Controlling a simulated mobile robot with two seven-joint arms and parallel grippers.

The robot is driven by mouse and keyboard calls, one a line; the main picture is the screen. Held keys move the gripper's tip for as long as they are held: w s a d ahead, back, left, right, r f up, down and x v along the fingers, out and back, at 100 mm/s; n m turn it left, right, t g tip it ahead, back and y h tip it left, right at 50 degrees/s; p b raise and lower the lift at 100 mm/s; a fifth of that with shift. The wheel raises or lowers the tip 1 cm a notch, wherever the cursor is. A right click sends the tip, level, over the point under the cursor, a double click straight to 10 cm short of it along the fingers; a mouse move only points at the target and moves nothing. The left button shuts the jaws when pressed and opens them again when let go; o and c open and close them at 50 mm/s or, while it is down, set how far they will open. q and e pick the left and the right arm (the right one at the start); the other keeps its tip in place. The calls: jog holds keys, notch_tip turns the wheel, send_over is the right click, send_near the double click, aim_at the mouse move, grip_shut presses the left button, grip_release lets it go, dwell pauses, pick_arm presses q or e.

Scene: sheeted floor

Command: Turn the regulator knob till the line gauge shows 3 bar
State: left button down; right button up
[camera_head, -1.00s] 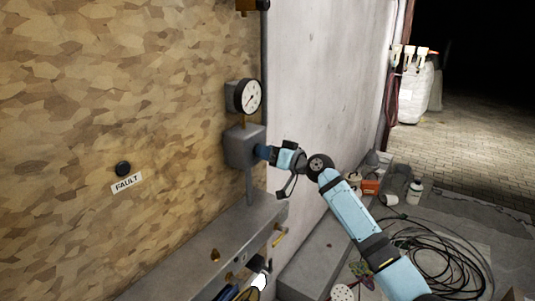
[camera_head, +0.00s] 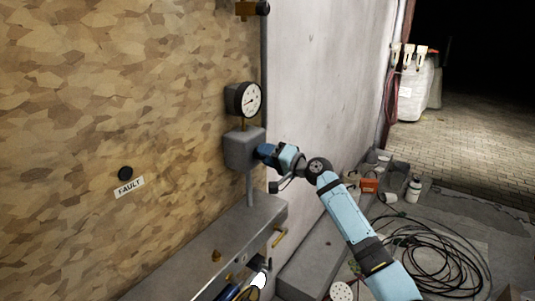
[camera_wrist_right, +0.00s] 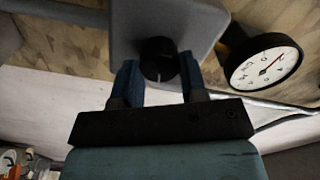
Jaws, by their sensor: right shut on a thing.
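The line gauge (camera_head: 250,99) is a round white dial with a black rim, mounted above the grey regulator box (camera_head: 240,150). It also shows in the right wrist view (camera_wrist_right: 265,68); its needle is visible, but the numbers are too small to read surely. The black regulator knob (camera_wrist_right: 158,60) sticks out of the box's face. My right gripper (camera_head: 264,152) reaches it from the right, and in the wrist view its two blue fingers (camera_wrist_right: 157,80) are shut on the knob from both sides. In the head view the fingers hide the knob. My left gripper is not in view.
A grey ledge (camera_head: 200,256) runs below the regulator. A black button (camera_head: 125,173) sits above a FAULT label (camera_head: 129,187) on the patterned wall. Coiled black cable (camera_head: 440,255) and several containers lie on the floor at right. A pipe runs up behind the gauge.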

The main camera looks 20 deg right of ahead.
dwell(0.5)
jog(key=o, duration=0.9)
jog(key=b+v, duration=0.3)
jog(key=v, duration=1)
jog(key=shift+s+d, duration=0.25)
jog(key=shift+s, duration=0.05)
jog(key=shift+f, duration=0.1)
